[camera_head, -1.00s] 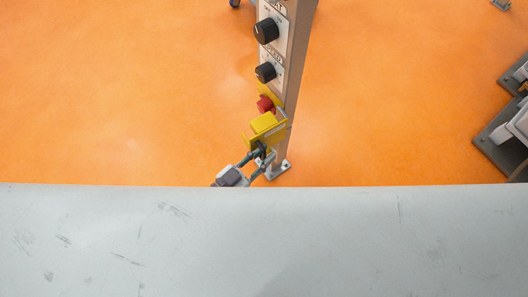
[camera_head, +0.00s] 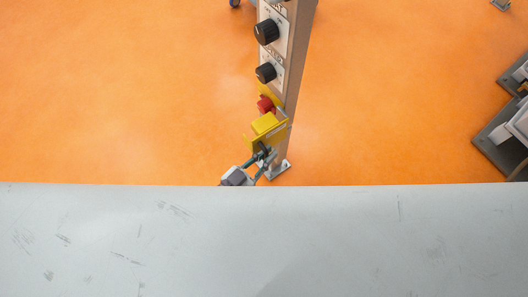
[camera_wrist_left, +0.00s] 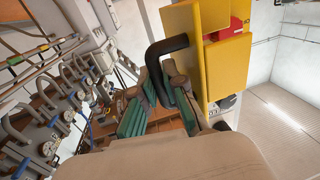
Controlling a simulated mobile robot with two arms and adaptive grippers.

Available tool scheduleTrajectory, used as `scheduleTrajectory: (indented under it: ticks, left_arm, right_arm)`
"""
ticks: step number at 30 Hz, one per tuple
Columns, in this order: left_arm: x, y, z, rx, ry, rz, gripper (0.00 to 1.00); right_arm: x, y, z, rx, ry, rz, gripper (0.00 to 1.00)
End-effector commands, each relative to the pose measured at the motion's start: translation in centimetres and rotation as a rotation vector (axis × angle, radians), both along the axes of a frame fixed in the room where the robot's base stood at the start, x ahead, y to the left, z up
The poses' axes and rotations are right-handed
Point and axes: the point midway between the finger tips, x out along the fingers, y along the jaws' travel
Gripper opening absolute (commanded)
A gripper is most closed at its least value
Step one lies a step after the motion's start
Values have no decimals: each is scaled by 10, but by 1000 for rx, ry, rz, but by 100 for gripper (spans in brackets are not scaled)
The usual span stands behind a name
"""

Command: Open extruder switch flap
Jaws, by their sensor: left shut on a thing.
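The yellow switch flap (camera_head: 266,124) is on the switch box on the post, below a red button (camera_head: 265,104). In the left wrist view the yellow flap (camera_wrist_left: 185,60) fills the upper middle, with a black bent handle (camera_wrist_left: 165,48) on it and part of the red button (camera_wrist_left: 237,28) behind it. My left gripper (camera_head: 262,153) is at the flap's lower side. In the left wrist view its green-padded fingers (camera_wrist_left: 160,101) are around the lower part of the black handle, shut on it. The right gripper is not in view.
The grey post (camera_head: 291,60) carries two black knobs (camera_head: 266,32) above the red button and stands on a foot plate on the orange floor (camera_head: 120,90). A broad light grey surface (camera_head: 300,235) covers the bottom of the head view. Dark-based equipment (camera_head: 505,135) is at the right edge.

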Motion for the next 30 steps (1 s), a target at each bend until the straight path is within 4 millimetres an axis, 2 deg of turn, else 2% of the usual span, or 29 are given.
scheduleTrajectory:
  ticks: [4,9,19,20,22,30]
  left_arm:
    - [-4,-13,4,-8,8,88,0]
    - [-5,-37,2,-2,4,96,0]
    - [-6,-41,1,0,2,93,0]
    - [-6,-41,1,0,2,93,12]
    - [-6,-41,1,0,2,93,22]
    - [-6,-41,0,1,3,93,22]
  right_arm:
    - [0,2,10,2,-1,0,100]
    - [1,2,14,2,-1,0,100]
    - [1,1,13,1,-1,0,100]
    - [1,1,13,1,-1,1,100]
    - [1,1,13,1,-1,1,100]
    - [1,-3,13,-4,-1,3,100]
